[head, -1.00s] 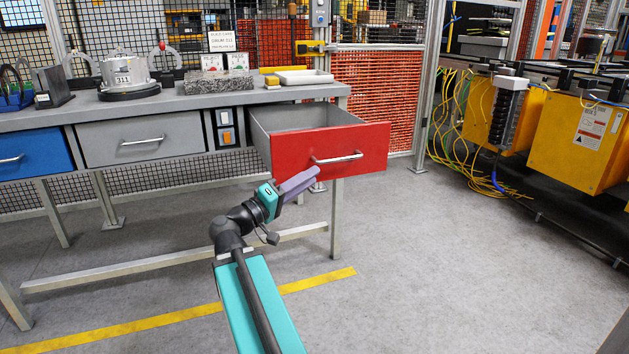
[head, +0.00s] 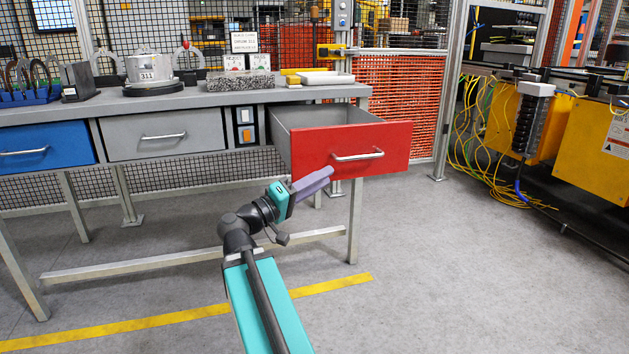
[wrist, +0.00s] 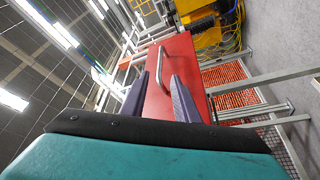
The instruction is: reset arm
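My gripper (head: 312,184) is in front of and just below the open red drawer (head: 350,137) in the head view. In the wrist view, its two purple fingers (wrist: 160,97) stand apart with nothing between them. The drawer's red front (wrist: 185,62) and its silver handle (wrist: 152,66) show beyond the fingertips. The handle (head: 357,155) looks clear of the fingers. My arm reaches up from the bottom of the head view.
The workbench (head: 200,100) holds a metal part marked 311 (head: 149,70), signs, a granite block and a white tray. A grey drawer and a blue drawer (head: 40,143) are shut. Yellow machines (head: 590,138) and loose cables stand at right. The floor at right (head: 450,270) is clear.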

